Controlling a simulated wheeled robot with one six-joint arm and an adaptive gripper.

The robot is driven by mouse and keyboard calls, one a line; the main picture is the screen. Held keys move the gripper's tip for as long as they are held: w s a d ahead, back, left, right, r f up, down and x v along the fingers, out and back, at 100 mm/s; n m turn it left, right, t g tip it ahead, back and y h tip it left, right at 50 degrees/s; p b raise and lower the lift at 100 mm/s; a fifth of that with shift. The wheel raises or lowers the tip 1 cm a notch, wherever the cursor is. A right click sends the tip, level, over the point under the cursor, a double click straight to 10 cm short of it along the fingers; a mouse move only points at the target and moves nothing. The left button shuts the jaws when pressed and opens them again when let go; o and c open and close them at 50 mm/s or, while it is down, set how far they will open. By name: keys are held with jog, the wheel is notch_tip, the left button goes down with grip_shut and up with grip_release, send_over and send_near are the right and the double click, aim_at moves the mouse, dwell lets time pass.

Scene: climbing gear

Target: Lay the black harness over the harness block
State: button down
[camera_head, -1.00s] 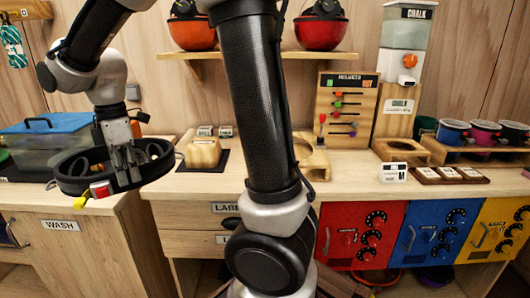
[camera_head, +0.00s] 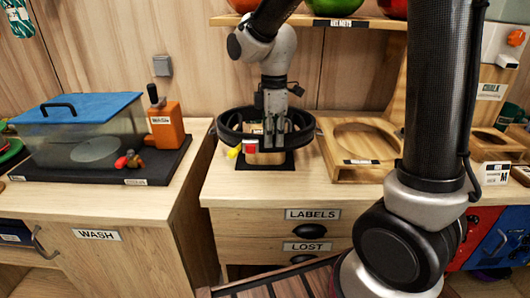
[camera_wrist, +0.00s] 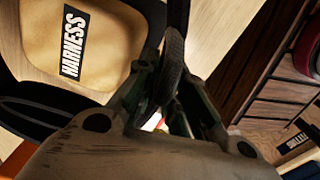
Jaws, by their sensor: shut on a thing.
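My gripper (camera_head: 277,140) is shut on the black harness (camera_head: 226,132), a wide loop with a red and a yellow tab hanging at its front. The harness block (camera_head: 268,158), pale wood on a dark mat, is directly under and behind the loop and partly hidden by it. In the wrist view, the block (camera_wrist: 110,28) with its HARNESS label is left of my gripper (camera_wrist: 178,118). A harness strap (camera_wrist: 176,55) runs up from between the fingers, and more of the loop lies around the block's lower left. I cannot tell whether the loop touches the block.
A wooden stand with a round hollow (camera_head: 365,140) is close on the right. A helmet shelf (camera_head: 330,22) is above and behind.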

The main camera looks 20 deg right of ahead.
aim_at(272, 153)
jog(key=shift+a+f, duration=0.1)
jog(key=shift+f, duration=2.85)
jog(key=shift+f, duration=0.15)
jog(key=c, duration=1.8)
grip_release()
jog(key=shift+o, duration=0.2)
notch_tip(272, 153, up, 12)
jog(key=shift+w+r, duration=0.1)
jog(key=shift+r, duration=0.1)
jog(key=s+d+r+m+t, duration=0.2)
jog(key=s+d+m, duration=0.5)
jog(key=s+m, duration=0.1)
jog(key=s+d+r+m+t, duration=0.2)
jog(key=s+d+m, duration=0.6)
jog(key=s, duration=0.3)
jog(key=shift+t, duration=0.3)
